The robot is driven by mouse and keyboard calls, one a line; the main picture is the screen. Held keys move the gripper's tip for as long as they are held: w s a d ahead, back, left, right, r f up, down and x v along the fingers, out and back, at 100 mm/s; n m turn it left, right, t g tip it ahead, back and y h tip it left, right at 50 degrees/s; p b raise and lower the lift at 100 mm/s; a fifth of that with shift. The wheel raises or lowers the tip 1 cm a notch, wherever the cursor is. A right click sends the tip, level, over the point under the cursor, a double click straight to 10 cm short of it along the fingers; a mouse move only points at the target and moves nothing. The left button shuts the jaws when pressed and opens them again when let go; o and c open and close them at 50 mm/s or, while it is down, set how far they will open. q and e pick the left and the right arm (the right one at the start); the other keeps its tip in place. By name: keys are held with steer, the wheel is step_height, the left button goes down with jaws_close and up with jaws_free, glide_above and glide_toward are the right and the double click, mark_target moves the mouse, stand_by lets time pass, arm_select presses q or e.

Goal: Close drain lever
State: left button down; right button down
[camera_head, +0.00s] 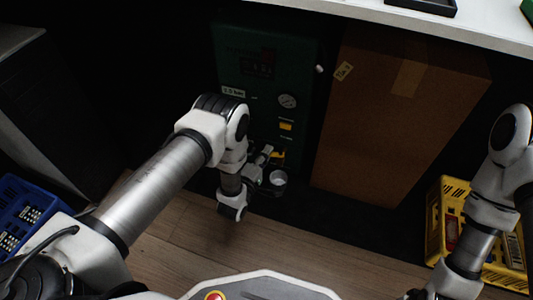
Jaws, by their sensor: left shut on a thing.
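A dark green machine (270,75) with a round gauge stands in the shadow under the counter. A small yellow drain lever (279,155) shows low on its front, above a small round metal cup (278,177). My left gripper (268,156) reaches in from the left, at the lever, and is shut on it. The fingertips are small and dark here, so the exact grip on the lever is hard to see. My right arm comes in at the right edge, and its gripper is outside the picture.
A tall brown cardboard box (385,120) stands close to the machine's right side. A yellow crate (436,222) is at the right, beside my right arm. A blue crate (28,205) is at the left. The white counter (490,35) overhangs above. Wooden floor lies in front.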

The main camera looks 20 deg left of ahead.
arm_select(q)
steer(key=shift+w+a+r, duration=0.1)
steer(key=shift+w+m+h+p, duration=0.1)
steer(key=shift+m+h+p, duration=0.25)
steer(key=shift+h, duration=0.25)
steer(key=shift+w+a+m+g+h, duration=0.1)
steer(key=shift+w+m+g+h, duration=0.15)
steer(key=shift+m+h, duration=0.3)
steer(key=shift+w+m+g+h, duration=0.2)
steer(key=shift+m+g+h, duration=0.4)
steer(key=shift+h, duration=0.65)
steer(key=c, duration=1.2)
jaws_free()
